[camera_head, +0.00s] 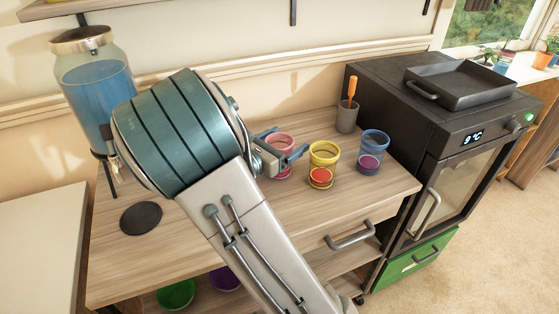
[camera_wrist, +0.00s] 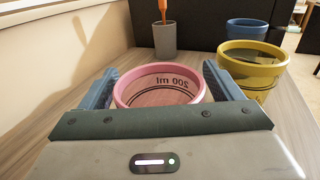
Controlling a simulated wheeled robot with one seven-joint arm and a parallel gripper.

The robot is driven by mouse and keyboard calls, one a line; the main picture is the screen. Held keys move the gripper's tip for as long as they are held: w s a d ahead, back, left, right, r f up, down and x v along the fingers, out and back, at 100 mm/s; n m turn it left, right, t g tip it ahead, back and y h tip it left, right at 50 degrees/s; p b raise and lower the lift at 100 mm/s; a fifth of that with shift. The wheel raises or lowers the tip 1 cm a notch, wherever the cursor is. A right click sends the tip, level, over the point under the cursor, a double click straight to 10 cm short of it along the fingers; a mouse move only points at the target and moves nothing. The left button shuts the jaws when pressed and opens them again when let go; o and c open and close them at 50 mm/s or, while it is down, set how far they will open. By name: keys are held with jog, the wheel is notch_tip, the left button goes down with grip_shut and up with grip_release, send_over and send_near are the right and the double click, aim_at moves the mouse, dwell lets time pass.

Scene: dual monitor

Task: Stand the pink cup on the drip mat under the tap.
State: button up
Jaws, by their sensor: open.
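The pink cup (camera_head: 281,146) stands upright on the wooden counter, partly hidden by my gripper (camera_head: 282,157). In the wrist view the pink cup (camera_wrist: 160,88) sits between the two blue fingers of my gripper (camera_wrist: 160,85), which is open around it; I see no clear grip on the cup. The drip mat (camera_head: 141,218) is a dark round disc lying bare on the counter at the left. The tap (camera_head: 112,168) is on the blue-filled glass dispenser (camera_head: 92,85), above and left of the mat, partly hidden by my arm.
A yellow cup (camera_head: 323,165) stands close to the right of the pink cup, with a blue cup (camera_head: 372,152) beyond. A grey holder (camera_head: 347,117) with an orange-handled tool stands behind. A black fridge (camera_head: 440,130) bounds the right. Counter around the mat is clear.

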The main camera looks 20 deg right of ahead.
jog(key=c, duration=1.2)
